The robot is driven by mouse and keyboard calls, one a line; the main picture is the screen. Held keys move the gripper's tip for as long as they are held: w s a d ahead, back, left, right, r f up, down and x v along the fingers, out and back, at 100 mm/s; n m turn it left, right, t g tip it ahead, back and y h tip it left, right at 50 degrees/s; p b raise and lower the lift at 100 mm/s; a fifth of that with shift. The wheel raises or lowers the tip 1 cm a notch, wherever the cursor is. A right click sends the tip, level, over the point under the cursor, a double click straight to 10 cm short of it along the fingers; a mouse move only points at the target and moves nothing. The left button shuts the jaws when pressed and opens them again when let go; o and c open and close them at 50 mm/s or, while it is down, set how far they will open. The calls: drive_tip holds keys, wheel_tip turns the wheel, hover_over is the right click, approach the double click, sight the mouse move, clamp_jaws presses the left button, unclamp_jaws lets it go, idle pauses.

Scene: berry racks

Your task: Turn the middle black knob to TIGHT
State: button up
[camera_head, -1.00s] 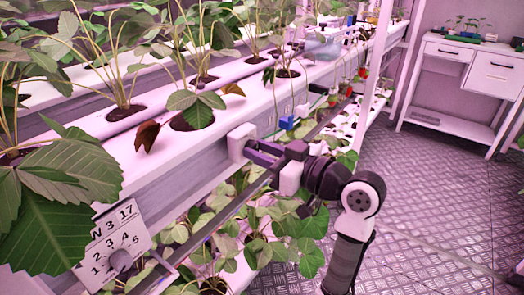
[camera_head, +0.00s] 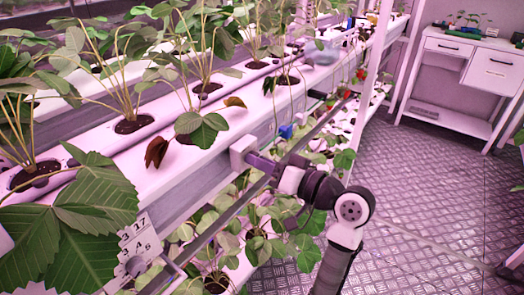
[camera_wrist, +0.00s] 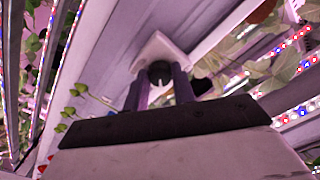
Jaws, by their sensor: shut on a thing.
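The black knob (camera_wrist: 159,72) sits on a small white plate (camera_wrist: 150,47) in the wrist view, with a finger on each side. My gripper (camera_wrist: 160,82) is shut on this knob. In the head view my gripper (camera_head: 254,160) reaches the white plate (camera_head: 242,150) on the side of the rack, and the knob is hidden there. No TIGHT mark is readable on the plate in either view.
A numbered dial plate with a grey knob (camera_head: 135,265) stands at lower left, partly covered by large leaves (camera_head: 95,205). Strawberry plants fill the white gutter (camera_head: 235,110) above. Leaves hang below my gripper. The metal floor (camera_head: 430,200) at right is open.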

drive_tip(key=shift+r+m+p, duration=0.15)
drive_tip(key=shift+m+p, duration=5.75)
drive_tip(key=shift+p, duration=1.5)
drive_tip(key=o, duration=1)
